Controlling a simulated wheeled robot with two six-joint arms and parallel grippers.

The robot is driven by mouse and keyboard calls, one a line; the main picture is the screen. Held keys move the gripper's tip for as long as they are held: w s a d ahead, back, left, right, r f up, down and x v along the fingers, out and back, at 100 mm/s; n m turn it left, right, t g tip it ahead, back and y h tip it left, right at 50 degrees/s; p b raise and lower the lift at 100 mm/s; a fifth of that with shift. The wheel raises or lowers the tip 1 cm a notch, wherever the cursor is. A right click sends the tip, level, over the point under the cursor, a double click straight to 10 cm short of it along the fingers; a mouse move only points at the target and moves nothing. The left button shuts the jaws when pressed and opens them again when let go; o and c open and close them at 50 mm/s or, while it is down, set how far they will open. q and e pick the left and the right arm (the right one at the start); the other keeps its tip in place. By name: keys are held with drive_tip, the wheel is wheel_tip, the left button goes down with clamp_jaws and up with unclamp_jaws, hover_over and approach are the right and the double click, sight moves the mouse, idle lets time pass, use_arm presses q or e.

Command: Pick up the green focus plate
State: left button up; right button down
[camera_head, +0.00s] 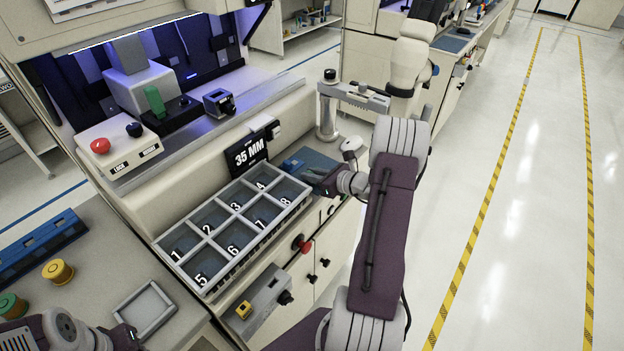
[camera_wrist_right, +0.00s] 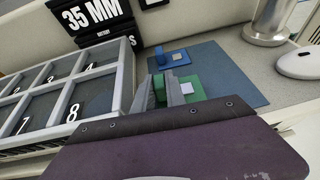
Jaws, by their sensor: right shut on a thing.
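The green focus plate (camera_wrist_right: 195,91) shows in the right wrist view at the blue mat (camera_wrist_right: 225,72), a green piece with a small grey square on it. My right gripper (camera_wrist_right: 160,92) is shut on it, one grey finger on each side; the fingers hide part of the plate. I cannot tell whether the plate still touches the mat. In the head view my right gripper (camera_head: 313,178) is over the mat's front part, right of the numbered tray, and hides the green plate. My left gripper (camera_head: 127,336) is at the bottom left, its jaws unclear.
A blue piece with a grey square (camera_wrist_right: 177,57) lies just behind on the mat. The tray with numbered compartments (camera_head: 207,233) is close on the left, with a "35 MM" sign (camera_head: 248,152) behind it. A metal post (camera_head: 327,115) and a white rounded device (camera_wrist_right: 299,63) stand to the right.

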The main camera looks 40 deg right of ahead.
wheel_tip(320, 180, up, 2)
drive_tip(key=shift+r, duration=0.15)
drive_tip(key=r+v, duration=0.1)
drive_tip(key=v, duration=1.2)
drive_tip(key=shift+w+r+p, duration=0.15)
drive_tip(key=shift+r+p, duration=0.2)
drive_tip(key=shift+p, duration=0.05)
